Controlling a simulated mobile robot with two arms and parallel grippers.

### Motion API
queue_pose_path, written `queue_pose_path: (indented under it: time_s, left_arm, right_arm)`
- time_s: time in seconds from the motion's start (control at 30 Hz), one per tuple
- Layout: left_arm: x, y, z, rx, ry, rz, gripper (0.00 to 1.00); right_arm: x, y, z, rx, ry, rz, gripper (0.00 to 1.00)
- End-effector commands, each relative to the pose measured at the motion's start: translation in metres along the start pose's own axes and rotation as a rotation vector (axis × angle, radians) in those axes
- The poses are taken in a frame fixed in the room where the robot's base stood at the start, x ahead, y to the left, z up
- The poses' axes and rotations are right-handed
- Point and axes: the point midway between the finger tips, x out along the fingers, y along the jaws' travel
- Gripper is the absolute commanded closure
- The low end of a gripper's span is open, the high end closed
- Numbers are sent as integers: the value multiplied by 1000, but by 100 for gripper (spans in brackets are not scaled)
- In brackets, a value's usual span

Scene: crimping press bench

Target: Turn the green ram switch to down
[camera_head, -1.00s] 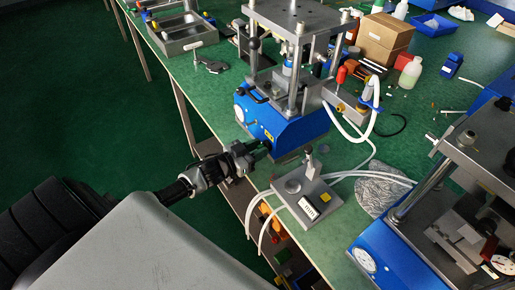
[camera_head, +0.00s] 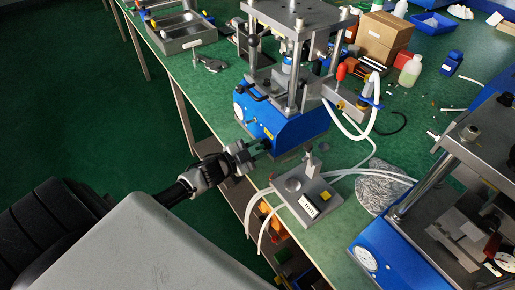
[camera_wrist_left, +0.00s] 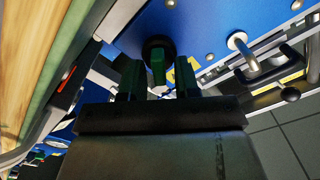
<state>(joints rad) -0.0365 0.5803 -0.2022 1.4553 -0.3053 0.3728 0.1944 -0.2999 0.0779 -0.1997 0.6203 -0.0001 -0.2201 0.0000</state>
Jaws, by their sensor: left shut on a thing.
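The green ram switch (camera_wrist_left: 157,66) sits on a round black base on the blue front panel of the middle press (camera_head: 285,125). In the wrist view it stands between the two dark green fingers of my left gripper (camera_wrist_left: 159,82). In the head view my left gripper (camera_head: 258,150) is at the front of the blue press base, shut on the switch. The switch is too small and covered to make out there, and its exact angle is hard to read. My right gripper is not in view.
A metal handle (camera_wrist_left: 243,52) sticks out of the blue panel, right of the switch in the wrist view. A grey plate with a post (camera_head: 305,193) and white hoses lies on the bench near the gripper. Another blue press (camera_head: 385,262) stands at the right.

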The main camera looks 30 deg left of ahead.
Motion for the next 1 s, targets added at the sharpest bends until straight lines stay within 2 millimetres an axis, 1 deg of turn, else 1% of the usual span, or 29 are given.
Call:
queue_pose_path:
  time_s: [0.1, 0.3, 0.5, 0.7, 1.0]
  left_arm:
    - [0, 2, 1, 100, 0, 0, 92]
    - [0, 3, 1, 246, 1, 1, 92]
    - [0, 4, 1, 344, 1, 1, 92]
    - [0, 4, 1, 395, 1, 0, 92]
    - [0, 4, 1, 412, 0, 0, 92]
  right_arm:
    - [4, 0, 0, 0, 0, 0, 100]
    - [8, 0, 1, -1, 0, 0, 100]
    - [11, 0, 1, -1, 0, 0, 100]
    - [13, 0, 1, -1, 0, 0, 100]
    - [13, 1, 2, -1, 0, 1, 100]
